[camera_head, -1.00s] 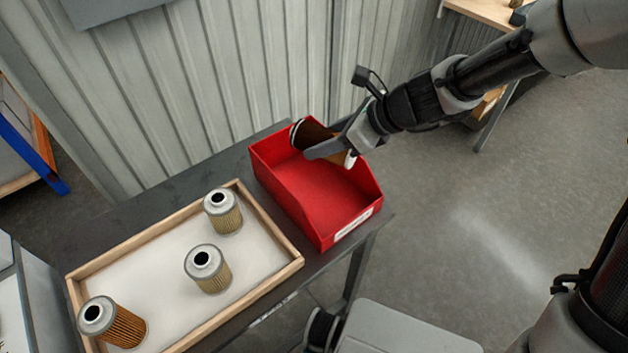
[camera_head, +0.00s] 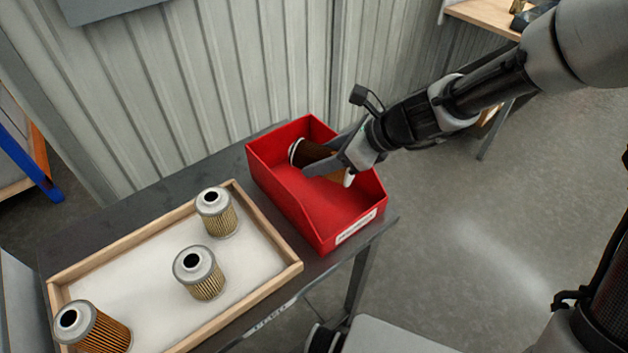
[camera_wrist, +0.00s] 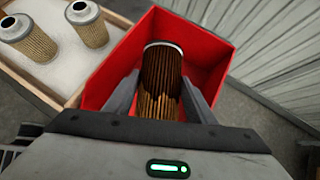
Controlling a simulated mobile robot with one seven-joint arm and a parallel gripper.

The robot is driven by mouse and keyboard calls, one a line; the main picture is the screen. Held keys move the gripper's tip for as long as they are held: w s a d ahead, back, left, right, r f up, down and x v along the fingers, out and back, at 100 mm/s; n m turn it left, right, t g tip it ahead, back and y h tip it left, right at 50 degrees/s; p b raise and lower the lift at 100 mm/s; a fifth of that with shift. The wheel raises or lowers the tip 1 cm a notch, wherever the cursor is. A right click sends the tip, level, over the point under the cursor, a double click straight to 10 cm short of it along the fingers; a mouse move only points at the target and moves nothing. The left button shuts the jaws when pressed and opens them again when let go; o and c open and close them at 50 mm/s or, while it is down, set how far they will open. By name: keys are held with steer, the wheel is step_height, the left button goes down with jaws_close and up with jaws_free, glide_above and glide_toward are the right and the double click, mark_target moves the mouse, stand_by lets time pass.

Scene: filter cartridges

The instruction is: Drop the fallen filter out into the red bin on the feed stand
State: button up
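The fallen filter (camera_head: 313,154), with dark brown and orange pleats, lies on its side between the fingers of my gripper (camera_head: 327,166). It is inside the upper part of the red bin (camera_head: 335,225), near the back wall. In the wrist view the filter (camera_wrist: 161,75) runs lengthwise between both fingers of my gripper (camera_wrist: 160,92), which appear to touch its sides. Its near end is hidden by the gripper body. The red bin (camera_wrist: 208,60) surrounds it there. Whether the filter touches the bin floor cannot be told.
The bin stands on a dark feed stand (camera_head: 130,205) beside a wood-framed tray (camera_head: 270,275). The tray holds several filters, including one at the back (camera_head: 217,212) and one in the middle (camera_head: 198,272). A corrugated wall (camera_head: 200,90) rises close behind.

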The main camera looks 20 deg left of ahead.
steer(key=o, duration=0.4)
steer(key=shift+d, duration=0.1)
steer(key=p+v, duration=0.3)
steer(key=v, duration=1.4)
steer(key=shift+s+d+r, duration=0.1)
steer(key=shift+r, duration=0.05)
steer(key=s+d+r+n+t+h+p, duration=0.1)
steer(key=s+d+r+n+h+p, duration=0.1)
steer(key=d+n, duration=0.4)
steer(key=s+d+r+n+t+h+p, duration=0.2)
steer(key=s+d+r+n+h+p, duration=0.1)
steer(key=s+d+r+n, duration=0.3)
steer(key=s+d+r+n+t+h+p, duration=0.2)
steer(key=s+d+r+n+h, duration=0.2)
steer(key=d, duration=0.5)
steer(key=shift+s+d+r+n, duration=0.2)
steer(key=shift+r+n, duration=0.2)
steer(key=shift+n, duration=0.3)
steer(key=shift+s+d+r+n, duration=0.2)
steer(key=shift+r+n, duration=0.2)
steer(key=shift+n, duration=0.3)
